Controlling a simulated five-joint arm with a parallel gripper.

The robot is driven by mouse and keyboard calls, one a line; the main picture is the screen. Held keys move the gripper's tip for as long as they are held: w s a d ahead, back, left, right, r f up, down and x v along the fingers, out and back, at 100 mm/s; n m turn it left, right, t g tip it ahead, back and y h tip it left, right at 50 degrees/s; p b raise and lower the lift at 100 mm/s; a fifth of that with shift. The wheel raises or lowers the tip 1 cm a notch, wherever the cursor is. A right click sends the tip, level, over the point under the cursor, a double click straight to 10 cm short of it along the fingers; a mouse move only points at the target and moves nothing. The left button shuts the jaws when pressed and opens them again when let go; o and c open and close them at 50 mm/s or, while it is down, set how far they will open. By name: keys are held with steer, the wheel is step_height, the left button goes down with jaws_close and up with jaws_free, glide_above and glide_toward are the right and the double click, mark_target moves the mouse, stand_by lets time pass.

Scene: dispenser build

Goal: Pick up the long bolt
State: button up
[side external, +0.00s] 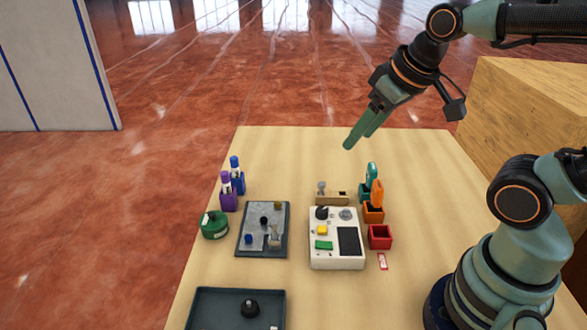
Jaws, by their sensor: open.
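My gripper (358,139) hangs above the back part of the table, its two green fingers pointing down and left. It is open, with nothing visible between the fingers. Two small grey upright pieces could be bolts: one stands in the wooden block (333,200) behind the white device, the other piece (275,235) is on the dark grey tray (240,250). They are too small to tell which, if either, is the long bolt. My gripper is well above and apart from both.
A white device (336,262) stands mid-table. Purple (227,193) and blue (237,176) bottles and a green round thing (214,225) are left. A black tray (205,305) lies in front.

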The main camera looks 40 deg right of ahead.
steer(key=w+a+f+n+g, duration=0.2)
steer(key=w+a+n+g, duration=0.1)
steer(key=w+a+n, duration=0.25)
steer(key=n+g, duration=0.3)
steer(key=n, duration=0.1)
glide_above(274, 221)
step_height(274, 221, down, 7)
steer(key=f, duration=0.6)
steer(key=shift+s+a+f, duration=0.1)
steer(key=shift+a+f, duration=0.05)
steer(key=shift+a, duration=0.15)
steer(key=shift+d+f, duration=0.15)
steer(key=shift+f, duration=1.2)
steer(key=shift+d+f, duration=0.15)
steer(key=shift+f, duration=1.15)
jaws_close()
